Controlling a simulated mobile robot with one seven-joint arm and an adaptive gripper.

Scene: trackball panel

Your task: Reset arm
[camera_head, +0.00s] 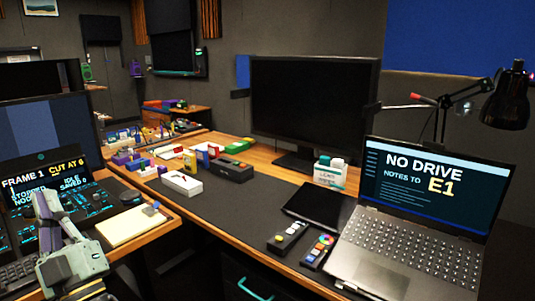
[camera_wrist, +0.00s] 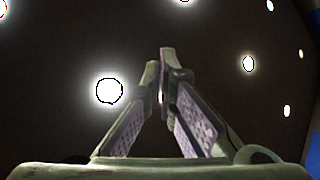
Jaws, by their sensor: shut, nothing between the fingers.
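My gripper (camera_head: 43,200) is at the lower left of the head view, pointing up in front of the control panel (camera_head: 92,198). It is grey-green, and its fingers are shut and empty. In the wrist view the fingertips (camera_wrist: 160,62) meet, with only the dark ceiling and round lights behind them. The panel is dark with lit cyan markings and small knobs or balls, too small to tell apart. My gripper hides part of its left side. A screen (camera_head: 45,178) above the panel reads "FRAME 1 CUT AT 6", "IDLE" and "SAVED 0".
A yellowish notepad (camera_head: 130,226) lies right of the panel. A wooden desk with a dark mat (camera_head: 225,207) holds a white box (camera_head: 181,184), a laptop (camera_head: 420,215), a tablet (camera_head: 317,202) and a large monitor (camera_head: 314,105). A black lamp (camera_head: 508,98) overhangs the right side.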

